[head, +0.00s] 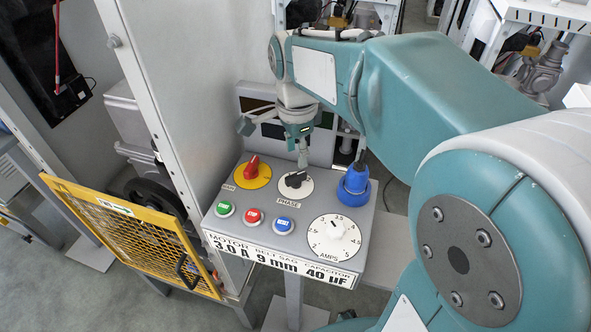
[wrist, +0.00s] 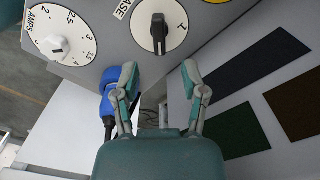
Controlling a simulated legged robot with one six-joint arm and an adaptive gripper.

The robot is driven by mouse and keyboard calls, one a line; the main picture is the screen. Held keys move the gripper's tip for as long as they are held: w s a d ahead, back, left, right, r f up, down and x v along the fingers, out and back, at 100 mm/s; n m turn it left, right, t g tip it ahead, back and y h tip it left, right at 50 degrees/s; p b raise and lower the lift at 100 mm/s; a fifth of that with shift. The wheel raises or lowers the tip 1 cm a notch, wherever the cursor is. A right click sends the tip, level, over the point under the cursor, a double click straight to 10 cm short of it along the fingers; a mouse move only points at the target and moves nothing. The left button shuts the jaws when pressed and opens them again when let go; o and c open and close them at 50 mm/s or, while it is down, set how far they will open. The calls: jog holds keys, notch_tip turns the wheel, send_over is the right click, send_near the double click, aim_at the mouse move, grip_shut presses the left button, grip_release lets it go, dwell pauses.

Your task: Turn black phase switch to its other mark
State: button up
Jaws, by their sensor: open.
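The black phase switch (head: 295,179) sits on a round white disc on the grey panel, above a PHASE label. In the wrist view the black switch (wrist: 158,32) stands roughly upright in the picture, with a dark mark at the right side of its disc. My gripper (head: 274,142) is above the back of the panel, just behind the switch. In the wrist view my gripper (wrist: 160,72) has its two fingers spread apart with nothing between them. The switch lies beyond the fingertips, not between them. No contact shows.
A red switch (head: 252,170) on a yellow disc is left of the phase switch, and a blue connector (head: 354,185) is right. Green (head: 224,209), red (head: 253,216) and blue (head: 284,225) buttons and the AMPS dial (head: 334,236) are in front. A grey cabinet wall (head: 185,80) rises left.

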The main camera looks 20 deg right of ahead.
aim_at(296, 175)
notch_tip(296, 175, down, 6)
jog(key=shift+a+f, duration=0.1)
jog(key=shift+f, duration=0.15)
grip_shut()
